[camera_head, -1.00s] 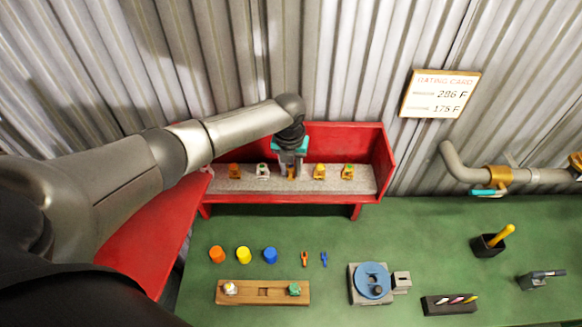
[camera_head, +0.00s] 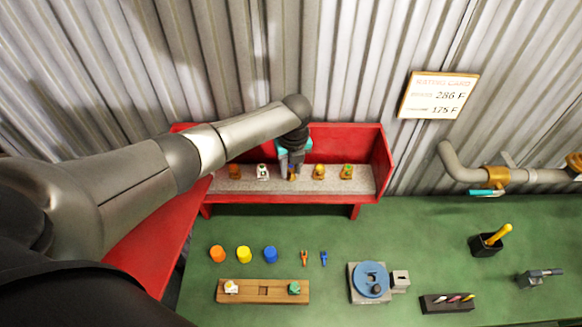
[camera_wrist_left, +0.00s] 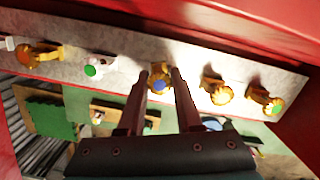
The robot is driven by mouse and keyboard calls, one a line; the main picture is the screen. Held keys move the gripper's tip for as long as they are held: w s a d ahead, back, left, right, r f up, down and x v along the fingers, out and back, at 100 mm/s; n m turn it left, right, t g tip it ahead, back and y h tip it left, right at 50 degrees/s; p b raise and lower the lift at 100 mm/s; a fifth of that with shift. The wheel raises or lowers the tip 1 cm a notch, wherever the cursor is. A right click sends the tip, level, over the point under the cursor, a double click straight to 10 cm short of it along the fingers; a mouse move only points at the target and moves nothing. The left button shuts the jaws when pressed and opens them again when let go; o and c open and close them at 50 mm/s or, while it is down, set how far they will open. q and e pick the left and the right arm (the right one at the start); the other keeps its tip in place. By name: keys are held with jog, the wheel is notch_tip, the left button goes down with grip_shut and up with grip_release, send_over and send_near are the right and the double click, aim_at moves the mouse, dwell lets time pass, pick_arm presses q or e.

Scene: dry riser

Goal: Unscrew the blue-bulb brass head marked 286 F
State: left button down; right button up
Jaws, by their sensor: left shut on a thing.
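The blue-bulb brass head (camera_wrist_left: 159,84) sits upright in the middle of the row on the grey strip of the red tray. Its blue bulb shows between my fingers in the left wrist view. My left gripper (camera_head: 291,172) points down over it and is shut on it, hiding most of it in the head view. No 286 F marking is legible on the head itself. Other brass heads stand to the right (camera_head: 319,172) (camera_head: 347,172) and left (camera_head: 235,171), beside a white one with a green bulb (camera_head: 263,172). My right gripper is out of view.
A rating card (camera_head: 438,95) on the corrugated wall reads 286 F and 175 F. Coloured caps, a wooden block (camera_head: 263,298) and a blue round fixture (camera_head: 371,281) stand on the green bench (camera_head: 420,230). The red tray's walls (camera_head: 383,150) rise around the row.

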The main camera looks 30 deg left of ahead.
pick_arm(q)
jog(key=n, duration=0.5)
jog(key=shift+d+n+g, duration=0.1)
jog(key=shift+n+g, duration=0.2)
jog(key=n, duration=0.6)
jog(key=shift+g, duration=0.3)
jog(key=shift+w, duration=0.1)
jog(key=c, duration=0.5)
grip_release()
jog(key=shift+m, duration=0.3)
